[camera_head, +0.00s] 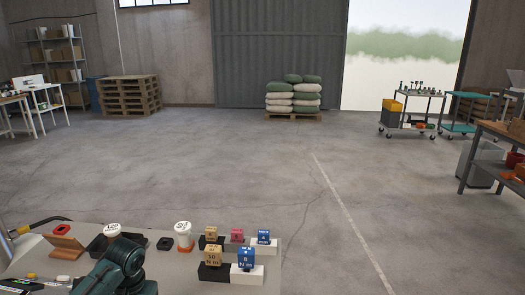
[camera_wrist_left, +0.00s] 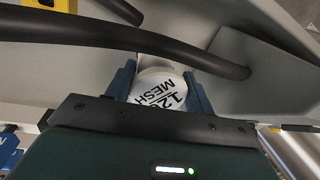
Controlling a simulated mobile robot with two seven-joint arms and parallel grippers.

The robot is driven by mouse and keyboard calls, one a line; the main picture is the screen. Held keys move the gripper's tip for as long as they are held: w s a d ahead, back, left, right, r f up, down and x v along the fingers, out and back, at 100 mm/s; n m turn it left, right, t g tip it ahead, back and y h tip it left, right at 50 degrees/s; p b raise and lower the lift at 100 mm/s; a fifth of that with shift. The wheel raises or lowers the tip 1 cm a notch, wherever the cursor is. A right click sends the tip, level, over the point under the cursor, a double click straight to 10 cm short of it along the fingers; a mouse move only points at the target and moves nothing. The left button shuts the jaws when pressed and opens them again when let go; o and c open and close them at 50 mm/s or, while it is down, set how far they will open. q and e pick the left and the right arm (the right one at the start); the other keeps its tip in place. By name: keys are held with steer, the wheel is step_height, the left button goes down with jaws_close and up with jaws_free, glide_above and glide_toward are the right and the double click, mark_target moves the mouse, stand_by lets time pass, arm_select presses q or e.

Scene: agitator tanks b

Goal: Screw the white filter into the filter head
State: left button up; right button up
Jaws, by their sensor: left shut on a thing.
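In the left wrist view, a white filter (camera_wrist_left: 158,88) with black "MESH" lettering sits between the two blue fingers of my left gripper (camera_wrist_left: 159,74), which is shut on it. In the head view, my dark teal left arm is at the bottom left; its fingers are not clearly visible. A white-topped piece (camera_head: 112,229) with dark lettering shows just beyond that arm; I cannot tell if it is the held filter. Another white-topped piece with an orange base (camera_head: 183,236) stands upright to its right. I cannot make out the filter head. My right gripper is not in view.
The grey bench (camera_head: 262,274) carries several lettered blocks, including a blue one (camera_head: 246,260), and a brown wedge (camera_head: 66,249). In the wrist view a thick black hose (camera_wrist_left: 205,62) crosses close by the filter and fingertips. Open floor lies beyond the bench.

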arm_select(q)
steer(key=m, duration=0.5)
steer(key=shift+s+a+f+m+t, duration=0.1)
steer(key=shift+s+f+m+t, duration=0.05)
steer(key=shift+m+t, duration=0.25)
steer(key=m, duration=0.3)
steer(key=shift+f+h, duration=0.1)
steer(key=shift+h, duration=0.2)
steer(key=shift+s+m, duration=0.1)
steer(key=shift+m, duration=0.2)
